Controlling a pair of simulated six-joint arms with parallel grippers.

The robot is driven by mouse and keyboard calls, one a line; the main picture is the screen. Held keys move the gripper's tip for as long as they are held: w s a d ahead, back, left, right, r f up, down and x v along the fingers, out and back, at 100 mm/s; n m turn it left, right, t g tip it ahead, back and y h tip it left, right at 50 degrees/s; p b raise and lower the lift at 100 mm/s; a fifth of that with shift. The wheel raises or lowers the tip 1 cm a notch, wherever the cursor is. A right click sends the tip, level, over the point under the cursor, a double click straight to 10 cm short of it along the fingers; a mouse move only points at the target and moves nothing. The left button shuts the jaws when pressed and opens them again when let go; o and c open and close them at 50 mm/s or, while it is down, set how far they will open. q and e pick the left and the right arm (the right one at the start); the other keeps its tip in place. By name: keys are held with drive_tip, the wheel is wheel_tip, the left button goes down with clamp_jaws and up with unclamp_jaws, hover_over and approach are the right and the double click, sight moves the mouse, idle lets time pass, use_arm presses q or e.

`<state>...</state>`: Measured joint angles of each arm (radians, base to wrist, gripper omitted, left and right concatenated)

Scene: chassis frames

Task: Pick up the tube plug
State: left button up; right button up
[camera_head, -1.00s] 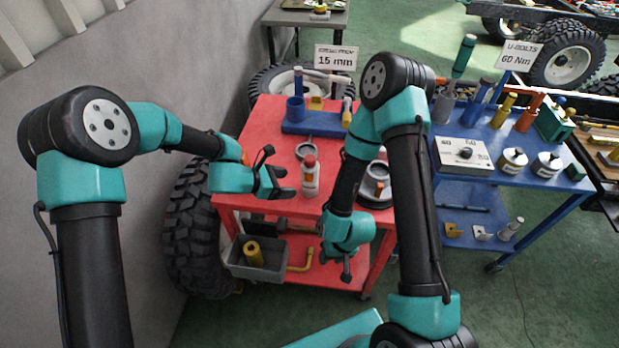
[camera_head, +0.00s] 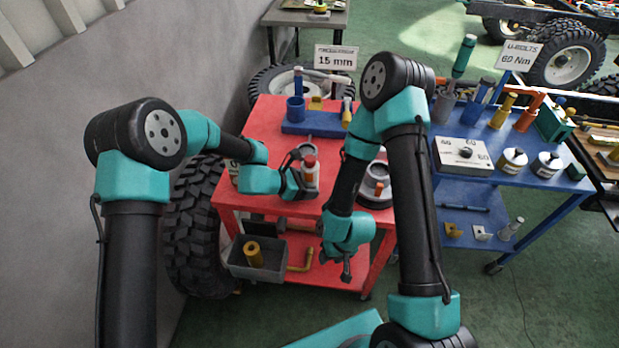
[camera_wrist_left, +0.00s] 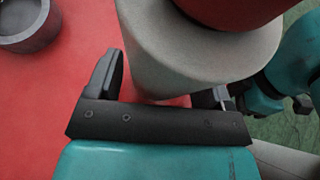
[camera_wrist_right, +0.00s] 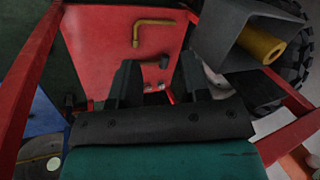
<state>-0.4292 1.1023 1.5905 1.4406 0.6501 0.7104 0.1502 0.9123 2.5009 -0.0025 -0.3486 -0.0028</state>
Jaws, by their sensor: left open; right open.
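A white bottle-like tube (camera_head: 309,181) with a red top (camera_head: 310,160) stands upright on the red cart; I cannot tell which part is the tube plug. My left gripper (camera_head: 301,178) is open at the tube, partly covering it. In the left wrist view the white body (camera_wrist_left: 185,50) and red top (camera_wrist_left: 225,10) loom very large, with the open left gripper's jaws (camera_wrist_left: 158,90) on either side of the body. My right gripper (camera_head: 344,268) is open, empty and points down in front of the cart's lower shelf; its jaws (camera_wrist_right: 160,82) show in the right wrist view.
The red cart (camera_head: 262,125) carries a blue holder block (camera_head: 300,127), a grey ring (camera_wrist_left: 28,22) and a round grey part (camera_head: 376,182). Its lower shelf holds a grey bin (camera_head: 240,265) and a yellow bent rod (camera_wrist_right: 136,32). A blue cart (camera_head: 440,187) stands right. A tyre (camera_head: 185,225) stands left.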

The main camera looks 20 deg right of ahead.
use_arm(q)
drive_tip(key=c, duration=0.6)
use_arm(e)
drive_tip(key=o, duration=0.4)
